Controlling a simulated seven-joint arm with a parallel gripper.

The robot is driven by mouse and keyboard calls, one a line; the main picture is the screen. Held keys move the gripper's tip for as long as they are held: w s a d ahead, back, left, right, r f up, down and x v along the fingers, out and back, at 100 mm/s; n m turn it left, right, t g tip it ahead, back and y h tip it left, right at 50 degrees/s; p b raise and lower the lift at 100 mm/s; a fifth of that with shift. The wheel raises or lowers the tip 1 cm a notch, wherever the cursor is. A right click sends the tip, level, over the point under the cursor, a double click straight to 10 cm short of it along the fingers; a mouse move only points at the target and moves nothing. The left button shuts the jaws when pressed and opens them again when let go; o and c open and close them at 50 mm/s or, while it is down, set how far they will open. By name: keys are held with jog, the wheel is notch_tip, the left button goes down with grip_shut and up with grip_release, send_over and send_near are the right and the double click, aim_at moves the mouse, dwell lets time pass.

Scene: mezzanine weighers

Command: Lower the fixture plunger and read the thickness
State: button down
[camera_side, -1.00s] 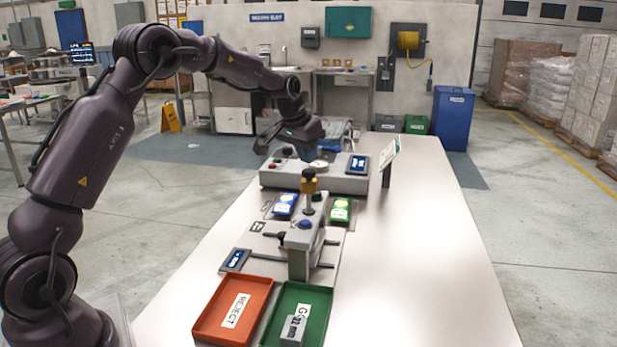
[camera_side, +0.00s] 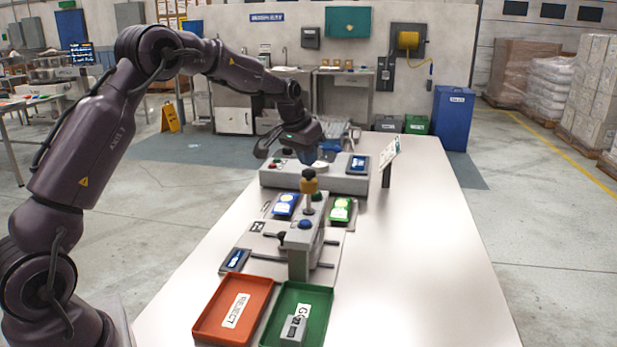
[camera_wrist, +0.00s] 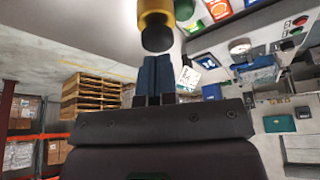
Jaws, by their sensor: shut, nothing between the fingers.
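The fixture (camera_side: 300,262) is a grey stand on the bench with a blue button (camera_side: 305,224) and a dark side lever (camera_side: 282,237). My gripper (camera_side: 311,157) is shut and empty, just beyond and above the knob. In the wrist view, my blue fingers (camera_wrist: 155,62) are together, close to the dark knob (camera_wrist: 157,38); I cannot tell whether they touch.
A grey weigher (camera_side: 325,181) with a lit screen stands behind the fixture. Blue (camera_side: 285,206) and green (camera_side: 341,211) pads lie between. In front are a red REJECT tray (camera_side: 262,286) and a green tray (camera_side: 322,305) holding a grey block (camera_side: 293,328). The bench's right side is clear.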

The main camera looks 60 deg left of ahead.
jog(key=shift+f, duration=0.85)
jog(key=shift+r, duration=0.1)
notch_tip(320, 180, up, 8)
dwell(0.8)
jog(key=s+d+r+m, duration=0.1)
jog(key=s+d, duration=0.6)
jog(key=s, duration=0.3)
jog(key=s+d+r+m, duration=0.1)
jog(key=s+d, duration=0.6)
jog(key=s, duration=0.4)
jog(key=s+d+m+t+h, duration=0.1)
jog(key=s+d, duration=0.6)
jog(key=s, duration=0.4)
jog(key=shift+d+r, duration=0.25)
jog(key=shift+r, duration=0.15)
dwell(2.3)
